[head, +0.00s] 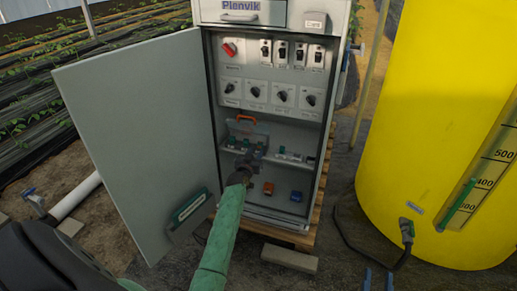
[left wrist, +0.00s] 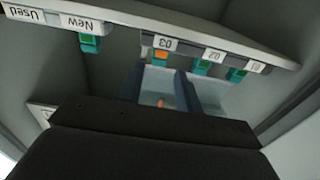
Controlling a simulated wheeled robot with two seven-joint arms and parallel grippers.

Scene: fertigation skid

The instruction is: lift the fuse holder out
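In the left wrist view, which looks upside down, green fuse holders sit at the labels 01 (left wrist: 237,75) and 02 (left wrist: 202,67). The fuse holder at 03 (left wrist: 161,54) shows an orange face. Another green one hangs at New (left wrist: 90,43). My left gripper (left wrist: 166,80) has its two fingers apart, just short of the 03 holder; I see nothing gripped. In the head view my left gripper (head: 248,163) is inside the cabinet at the rail and hides part of it.
The cabinet door (head: 140,130) stands open at the left, with a green-framed holder (head: 188,207) on it. Switches and knobs fill the panel (head: 270,75) above. An orange block (head: 268,188) and a blue block (head: 296,196) lie on the cabinet floor. A yellow tank (head: 440,120) stands right.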

